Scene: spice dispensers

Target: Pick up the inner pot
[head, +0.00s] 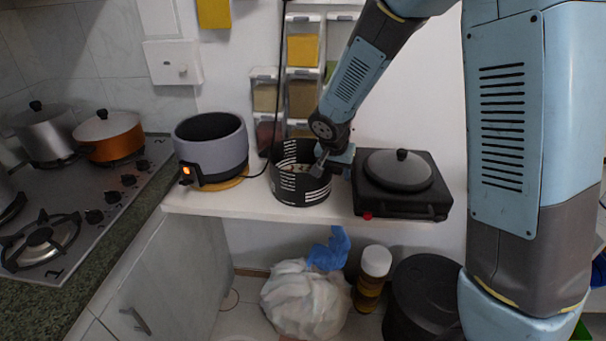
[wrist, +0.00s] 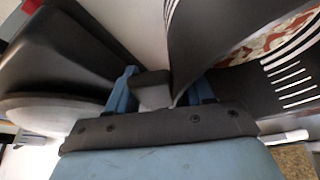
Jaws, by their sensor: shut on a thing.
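The inner pot (head: 303,190) is a black round pot with white stripes. It is on the white shelf, between the grey cooker and the black hot plate, and holds something pale and reddish. In the wrist view its dark curved wall (wrist: 215,35) fills the upper right. My gripper (head: 322,162) reaches down from the upper right and is shut on the pot's right wall near the rim. In the wrist view the gripper (wrist: 155,92) meets the lower end of that wall, and the exact contact is partly hidden.
The grey cooker (head: 212,150) with a glowing orange light stands open to the left. The hot plate with a lidded pan (head: 398,170) is close on the right. Spice dispensers (head: 303,68) hang behind. The white shelf (head: 240,203) has a narrow front edge.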

